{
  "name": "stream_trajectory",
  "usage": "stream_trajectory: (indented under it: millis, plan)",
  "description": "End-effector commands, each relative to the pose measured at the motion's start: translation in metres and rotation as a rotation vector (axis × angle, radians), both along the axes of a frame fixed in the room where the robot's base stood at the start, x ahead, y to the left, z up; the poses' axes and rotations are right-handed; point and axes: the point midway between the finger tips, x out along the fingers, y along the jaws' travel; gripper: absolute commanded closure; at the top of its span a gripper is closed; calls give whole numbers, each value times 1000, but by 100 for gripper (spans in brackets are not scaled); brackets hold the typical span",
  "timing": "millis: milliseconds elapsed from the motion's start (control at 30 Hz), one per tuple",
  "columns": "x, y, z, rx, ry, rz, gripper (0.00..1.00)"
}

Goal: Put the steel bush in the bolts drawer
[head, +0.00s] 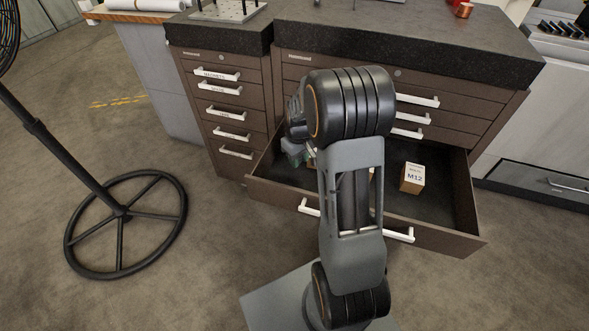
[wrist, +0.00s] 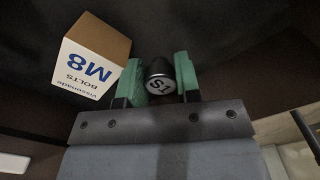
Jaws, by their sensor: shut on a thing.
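The steel bush (wrist: 159,79), a dark cylinder marked S1 on its end, sits between the green fingers of my gripper (wrist: 160,82) in the wrist view. My gripper is shut on it. In the head view my gripper (head: 296,150) shows partly behind my arm, over the left part of a wide open drawer (head: 445,239). I cannot tell whether the bush touches the drawer floor. A white and brown box marked M8 BOLTS (wrist: 92,68) lies close beside the left finger in the wrist view. A box marked M12 (head: 412,178) stands in the drawer's right half.
Free dark floor shows around the M12 box. My arm hides the drawer's middle. A narrower cabinet with shut, labelled drawers (head: 225,105) stands at left. A copper-coloured cylinder (head: 463,10) is on the worktop (head: 420,45). A fan stand (head: 122,211) is on the floor at left.

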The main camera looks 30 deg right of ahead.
Motion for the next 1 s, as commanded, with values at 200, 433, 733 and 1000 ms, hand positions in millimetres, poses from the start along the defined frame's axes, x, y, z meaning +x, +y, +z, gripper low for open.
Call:
stream_trajectory:
  millis: [200, 433, 733, 1000]
  plan:
    - [3, 6, -8, 0, 0, 2, 99]
    - [7, 13, -30, 0, 3, 2, 99]
    - [7, 13, -47, -1, -1, 2, 99]
    - [7, 13, -50, 0, -1, 2, 67]
